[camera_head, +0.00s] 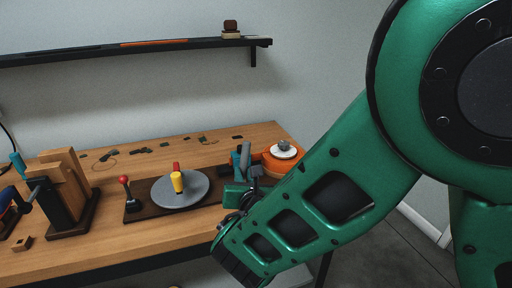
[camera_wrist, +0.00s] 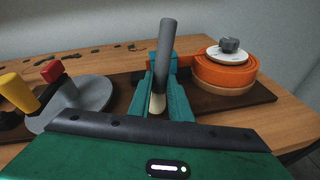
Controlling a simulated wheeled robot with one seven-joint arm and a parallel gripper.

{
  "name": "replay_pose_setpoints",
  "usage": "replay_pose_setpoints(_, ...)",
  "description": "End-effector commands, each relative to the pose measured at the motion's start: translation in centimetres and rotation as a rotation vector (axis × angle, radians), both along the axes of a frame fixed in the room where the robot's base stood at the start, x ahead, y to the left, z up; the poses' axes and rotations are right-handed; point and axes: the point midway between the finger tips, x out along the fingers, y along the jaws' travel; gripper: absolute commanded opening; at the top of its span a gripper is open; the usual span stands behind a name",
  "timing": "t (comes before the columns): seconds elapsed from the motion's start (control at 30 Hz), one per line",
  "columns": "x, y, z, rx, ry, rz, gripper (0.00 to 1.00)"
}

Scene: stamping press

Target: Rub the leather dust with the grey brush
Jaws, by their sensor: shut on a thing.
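My gripper (camera_head: 240,172) is above the right part of the workbench. In the wrist view, its two teal fingers (camera_wrist: 160,84) are shut on the grey brush (camera_wrist: 165,48). The brush has a grey rod-like handle that stands up above the fingers, slightly tilted, and a cream lower part between them. Its grey handle also shows in the head view (camera_head: 245,156). Whether its lower end touches anything is hidden. Small dark scraps (camera_head: 140,150) lie along the back of the bench; I cannot tell which of these marks, if any, is the leather dust.
A grey round plate (camera_head: 190,196) with yellow and red handles sits on a dark base board left of my gripper. A red-knobbed lever (camera_head: 126,190) stands beside it. An orange strap roll (camera_wrist: 225,72) is close on the right. A wooden block stand (camera_head: 66,190) is farther left.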

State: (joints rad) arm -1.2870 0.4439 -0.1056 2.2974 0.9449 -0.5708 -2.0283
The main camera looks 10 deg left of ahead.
Motion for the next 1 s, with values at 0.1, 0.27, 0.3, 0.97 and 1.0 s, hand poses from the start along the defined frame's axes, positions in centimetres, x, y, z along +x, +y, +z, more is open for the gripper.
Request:
replay_pose_setpoints(0.1,0.0,-0.9,0.0,-0.002,0.001,0.001,0.0)
replay_pose_setpoints(0.27,0.1,-0.8,2.2,0.004,0.0,0.001,0.0)
replay_pose_setpoints(0.3,0.0,-0.7,2.5,0.003,0.001,0.001,0.0)
replay_pose_setpoints(0.97,0.3,-1.2,7.8,0.001,0.0,-0.005,0.0)
replay_pose_setpoints(1.0,0.3,-1.3,7.8,0.001,0.0,-0.005,0.0)
